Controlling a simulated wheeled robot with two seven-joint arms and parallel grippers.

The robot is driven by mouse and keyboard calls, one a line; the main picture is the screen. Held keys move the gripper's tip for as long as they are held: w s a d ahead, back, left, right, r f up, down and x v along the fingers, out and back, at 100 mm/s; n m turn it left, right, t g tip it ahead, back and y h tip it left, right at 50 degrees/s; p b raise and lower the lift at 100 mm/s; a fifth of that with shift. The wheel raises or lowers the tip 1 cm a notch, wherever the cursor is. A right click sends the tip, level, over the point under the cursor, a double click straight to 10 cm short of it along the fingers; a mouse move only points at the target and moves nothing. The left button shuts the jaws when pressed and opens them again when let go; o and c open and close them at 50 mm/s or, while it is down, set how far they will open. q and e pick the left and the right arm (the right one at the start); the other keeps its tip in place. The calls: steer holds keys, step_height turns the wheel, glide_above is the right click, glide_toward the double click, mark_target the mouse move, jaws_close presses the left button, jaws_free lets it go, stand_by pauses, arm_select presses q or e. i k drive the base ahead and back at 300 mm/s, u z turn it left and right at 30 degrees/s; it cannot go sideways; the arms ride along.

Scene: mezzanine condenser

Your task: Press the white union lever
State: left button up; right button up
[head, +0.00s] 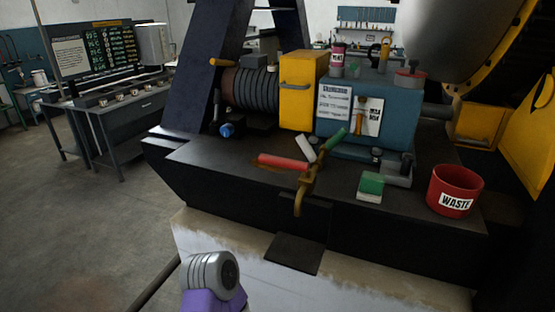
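The white lever (306,148) is a short pale handle, tilted with its top toward the upper left. It stands between a longer red lever (283,161) on its left and a green lever (335,139) on its right. All three meet near a brass pipe fitting (307,186) at the front edge of the dark bench. A grey and purple part of my own arm shows at the bottom, well below the levers. Neither of my grippers is in view.
A red WASTE bucket (455,192) stands on the bench at right, with a green-topped block (371,186) left of it. A blue machine housing (385,113) and yellow box (299,92) rise behind the levers. Open floor (90,220) lies at left.

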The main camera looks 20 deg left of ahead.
mark_target(302, 140)
steer(key=z, duration=2.1)
steer(key=k, duration=0.7)
steer(key=u, duration=1.65)
steer(key=i, duration=0.5)
